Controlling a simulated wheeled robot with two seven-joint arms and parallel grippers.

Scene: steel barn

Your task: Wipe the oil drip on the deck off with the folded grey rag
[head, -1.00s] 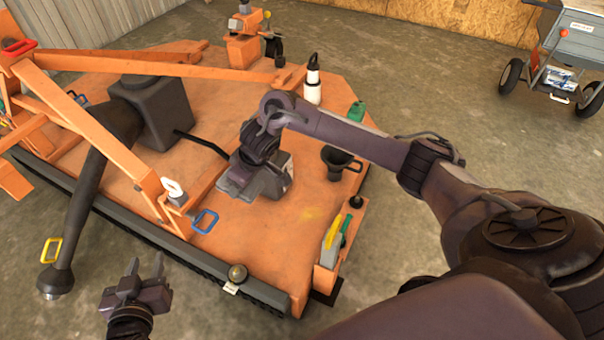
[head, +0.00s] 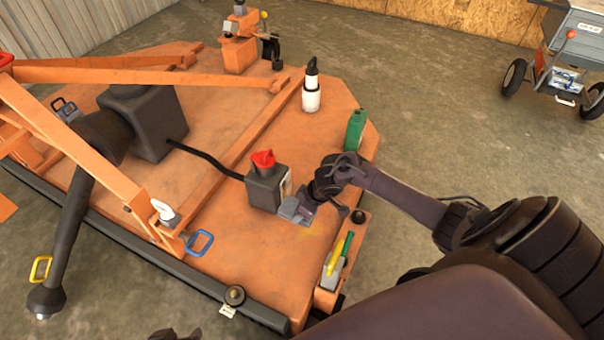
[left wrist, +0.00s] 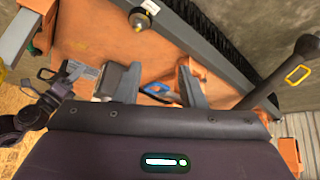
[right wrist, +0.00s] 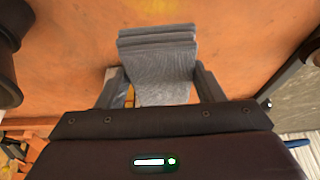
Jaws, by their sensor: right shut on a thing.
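The oil drip (head: 317,229) is a yellowish smear on the orange deck (head: 225,235). My right gripper (head: 299,211) is low over the deck, right beside the smear. In the right wrist view it is shut on the folded grey rag (right wrist: 158,60), whose layered end sticks out past the fingers. I cannot tell whether the rag touches the deck. My left gripper (left wrist: 165,82) is open and empty in the left wrist view. Only its tip shows at the head view's bottom edge.
A dark box with a red cap (head: 264,184) stands just left of my right gripper. A green can (head: 355,130), a white bottle (head: 311,92) and a side tray with tools (head: 337,262) stand nearby. Bare deck lies left of the smear.

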